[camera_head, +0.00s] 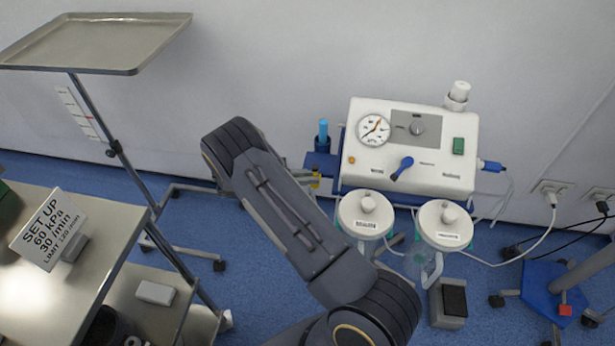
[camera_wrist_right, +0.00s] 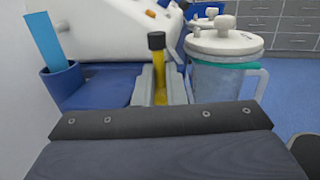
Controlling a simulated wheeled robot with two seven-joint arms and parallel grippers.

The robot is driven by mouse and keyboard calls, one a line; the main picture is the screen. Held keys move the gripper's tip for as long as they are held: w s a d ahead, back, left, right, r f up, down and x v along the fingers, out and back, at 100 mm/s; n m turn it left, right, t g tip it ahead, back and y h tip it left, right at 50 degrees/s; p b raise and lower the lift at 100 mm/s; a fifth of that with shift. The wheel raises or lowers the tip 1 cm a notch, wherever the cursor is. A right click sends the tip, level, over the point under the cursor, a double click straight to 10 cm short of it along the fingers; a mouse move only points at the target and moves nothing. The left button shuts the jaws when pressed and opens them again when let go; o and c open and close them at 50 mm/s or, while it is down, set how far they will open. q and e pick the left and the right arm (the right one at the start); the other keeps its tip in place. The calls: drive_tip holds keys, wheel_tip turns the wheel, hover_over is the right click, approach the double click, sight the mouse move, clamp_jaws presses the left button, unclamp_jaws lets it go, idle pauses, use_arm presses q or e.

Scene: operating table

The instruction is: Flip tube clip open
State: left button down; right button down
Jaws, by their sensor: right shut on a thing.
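A suction unit (camera_head: 409,147) with a gauge, a dial and a blue lever stands against the wall. A slim upright yellow piece (camera_wrist_right: 160,88) with a black top is beside it, and looks like the tube clip. In the head view the fingers are mostly hidden behind my arm. The clip's lever position cannot be made out. My left gripper is not in view.
Two lidded jars (camera_head: 365,215) (camera_head: 443,224) hang below the unit. A blue cup with a light blue strip (camera_wrist_right: 44,42) is left of the yellow piece. A steel table with a setup sign (camera_head: 48,231) and a raised tray (camera_head: 92,44) stand at left. Cables run at right.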

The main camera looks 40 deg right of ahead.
drive_tip(key=c, duration=1.8)
unclamp_jaws()
drive_tip(key=v, duration=0.8)
